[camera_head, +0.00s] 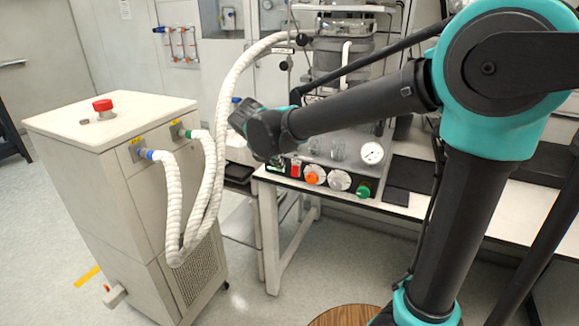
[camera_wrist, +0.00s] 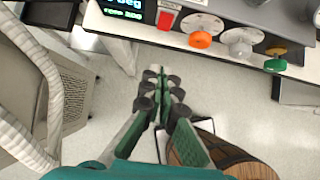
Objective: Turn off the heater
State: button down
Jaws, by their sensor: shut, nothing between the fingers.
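A control panel sits on the front of the reactor bench. It has a lit display (camera_wrist: 123,8), a red switch (camera_wrist: 166,20), an orange knob (camera_wrist: 201,40), a pale knob (camera_wrist: 240,48) and a green knob (camera_wrist: 275,65). In the head view the red switch (camera_head: 296,169), orange knob (camera_head: 312,178), pale knob (camera_head: 340,180) and green knob (camera_head: 363,190) also show. My gripper (camera_wrist: 158,90) is shut and empty, apart from the panel and below it in the wrist picture. In the head view my wrist hides the gripper's fingers. The switch's position cannot be told.
A white cabinet (camera_head: 120,150) with a red button (camera_head: 102,104) on top stands at the left. White corrugated hoses (camera_head: 190,195) run from it to the reactor. A round gauge (camera_head: 372,153) is above the knobs.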

aim_at(295, 172)
jog(key=shift+w+d+r+x, duration=0.15)
jog(key=shift+w+r+x, duration=0.15)
jog(key=shift+x, duration=1.8)
jog(key=shift+w+d+r+x, duration=0.1)
jog(key=shift+w+r+x, duration=0.25)
jog(key=shift+x, duration=1.75)
jog(key=shift+w+d+r+x, duration=0.15)
jog(key=shift+w+x, duration=0.25)
jog(key=shift+x, duration=1.7)
jog(key=shift+w+f+t, duration=0.15)
jog(key=shift+w+t, duration=0.05)
jog(key=shift+t, duration=0.2)
jog(key=shift+d, duration=0.1)
jog(key=shift+r, duration=0.85)
